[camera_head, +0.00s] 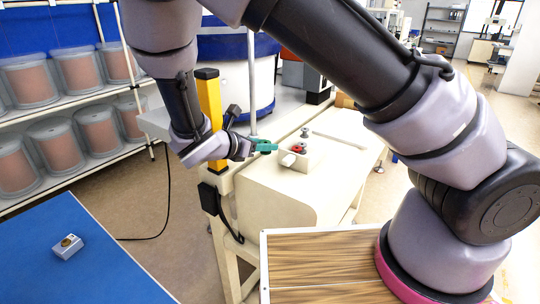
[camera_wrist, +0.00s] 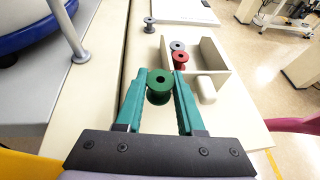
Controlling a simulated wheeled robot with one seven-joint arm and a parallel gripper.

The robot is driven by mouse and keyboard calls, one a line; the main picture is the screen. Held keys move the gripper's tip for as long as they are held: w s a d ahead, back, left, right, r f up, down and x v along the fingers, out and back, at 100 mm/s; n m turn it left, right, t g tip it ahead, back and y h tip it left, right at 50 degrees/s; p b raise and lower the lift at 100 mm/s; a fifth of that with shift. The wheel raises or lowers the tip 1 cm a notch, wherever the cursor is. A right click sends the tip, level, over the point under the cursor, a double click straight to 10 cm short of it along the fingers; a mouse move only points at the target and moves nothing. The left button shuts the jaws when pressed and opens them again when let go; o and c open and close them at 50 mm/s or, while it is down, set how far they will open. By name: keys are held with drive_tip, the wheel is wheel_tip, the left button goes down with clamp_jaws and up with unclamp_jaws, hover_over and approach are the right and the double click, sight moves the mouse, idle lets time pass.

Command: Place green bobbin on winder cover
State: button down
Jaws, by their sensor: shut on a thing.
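My gripper (camera_head: 265,147) is shut on a green bobbin (camera_wrist: 159,86); its teal fingertips (camera_wrist: 161,78) pinch it from both sides in the wrist view. The bobbin stands roughly upright, its round top and centre hole facing the wrist camera. In the head view the fingers hide most of it. My gripper is above the left part of a long cream machine top (camera_head: 265,181), beside an open cream box (camera_wrist: 224,76). I cannot tell which cream surface is the winder cover.
In the box are a red bobbin (camera_wrist: 180,60) and a grey bobbin (camera_wrist: 178,46). Another grey bobbin (camera_wrist: 150,23) stands farther back. A yellow post (camera_head: 208,98) rises close to my wrist. A small white device (camera_head: 67,246) sits on a blue table (camera_head: 110,270).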

sight(265, 167)
drive_tip(key=shift+f, duration=2.25)
drive_tip(key=shift+f, duration=0.15)
drive_tip(key=c, duration=0.5)
unclamp_jaws()
